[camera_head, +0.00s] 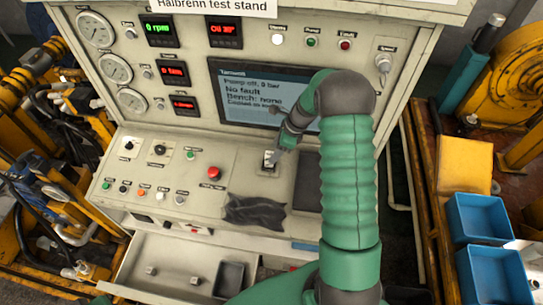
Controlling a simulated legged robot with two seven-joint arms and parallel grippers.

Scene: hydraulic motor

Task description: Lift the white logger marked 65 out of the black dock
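A small white piece (269,157) with dark parts around it sits on the sloping panel of the test stand, below the screen. It looks like the logger in its black dock, but both are too small and too covered to tell apart, and no 65 can be read. My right gripper (276,158) is right at this piece, reaching down from the upper right. Its fingertips are tiny and blend with the piece, so I cannot tell whether they are open or shut on it. My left gripper is not in view.
A black crumpled cloth (254,212) lies on the panel below the piece. A red button (214,173) is to its left. The screen (250,88) stands behind my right arm. An open drawer (180,266) is below. Blue bins (480,217) stand at the right.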

